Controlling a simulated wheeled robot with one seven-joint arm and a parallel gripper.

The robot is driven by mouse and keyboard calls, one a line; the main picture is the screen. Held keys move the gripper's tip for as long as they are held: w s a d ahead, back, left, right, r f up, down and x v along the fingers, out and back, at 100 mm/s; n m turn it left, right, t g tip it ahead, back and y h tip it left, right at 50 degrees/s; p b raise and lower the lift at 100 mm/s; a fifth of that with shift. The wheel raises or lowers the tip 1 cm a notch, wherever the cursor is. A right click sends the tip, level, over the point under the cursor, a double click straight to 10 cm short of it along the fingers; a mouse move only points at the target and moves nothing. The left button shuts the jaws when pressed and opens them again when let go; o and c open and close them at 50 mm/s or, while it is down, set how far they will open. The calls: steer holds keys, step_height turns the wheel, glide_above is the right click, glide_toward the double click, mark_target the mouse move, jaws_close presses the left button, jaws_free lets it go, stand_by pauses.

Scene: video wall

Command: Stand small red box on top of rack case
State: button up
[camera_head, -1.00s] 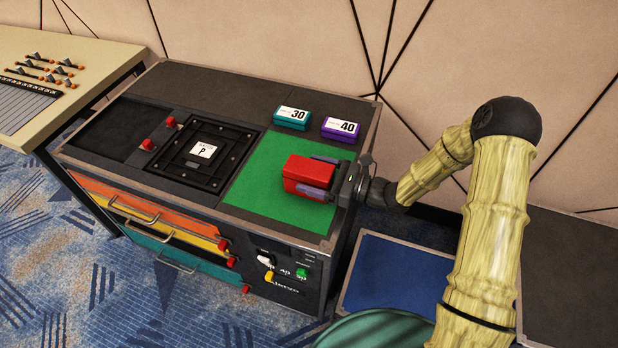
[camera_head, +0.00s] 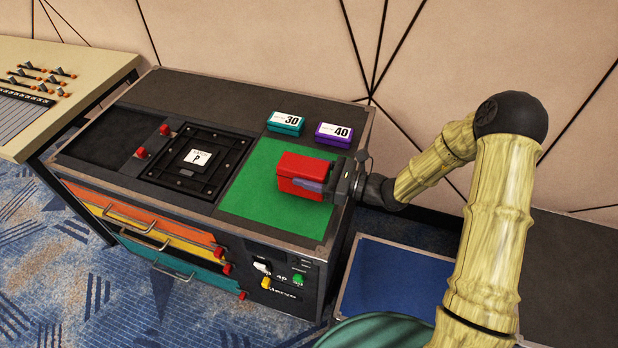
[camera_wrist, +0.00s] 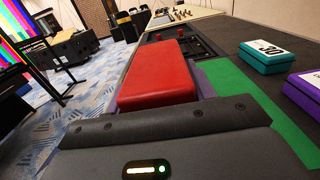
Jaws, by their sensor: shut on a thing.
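The small red box (camera_head: 303,172) is between the fingers of my gripper (camera_head: 318,184), over the green mat on the right part of the rack case (camera_head: 232,93). My gripper is shut on the box from its right side. In the wrist view the red box (camera_wrist: 160,74) reaches forward from the gripper, its long side lying level. The gripper body hides the box's near end. Whether the box touches the mat or hangs just above it, I cannot tell.
A teal box marked 30 (camera_head: 286,123) and a purple box marked 40 (camera_head: 333,134) lie behind the green mat (camera_head: 262,205). A black panel marked P (camera_head: 196,160) is to the left. A blue-topped case (camera_head: 400,285) stands lower right. A console (camera_head: 60,85) is far left.

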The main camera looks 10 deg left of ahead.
step_height(320, 180, up, 7)
stand_by(0.6)
steer(key=shift+p, duration=0.3)
steer(key=shift+w+d, duration=0.15)
steer(key=w+d+f+m+t+h+p, duration=0.2)
steer(key=w+d+m+t+h+p, duration=0.15)
steer(key=d+t, duration=0.3)
steer(key=w+d+f+m+t+h+p, duration=0.25)
steer(key=d+m+t+p, duration=0.25)
steer(key=d, duration=0.3)
steer(key=s+d+f+m+t+h+p, duration=0.2)
steer(key=d+f+m+h+p, duration=0.1)
steer(key=d+h, duration=0.3)
steer(key=s+d+f+m+t+h+p, duration=0.2)
steer(key=d+f+m+h, duration=0.3)
steer(key=d, duration=0.3)
steer(key=shift+s+f+t+h+p, duration=0.25)
steer(key=shift+f+t+h+p, duration=0.1)
steer(key=shift+t+h+p, duration=0.25)
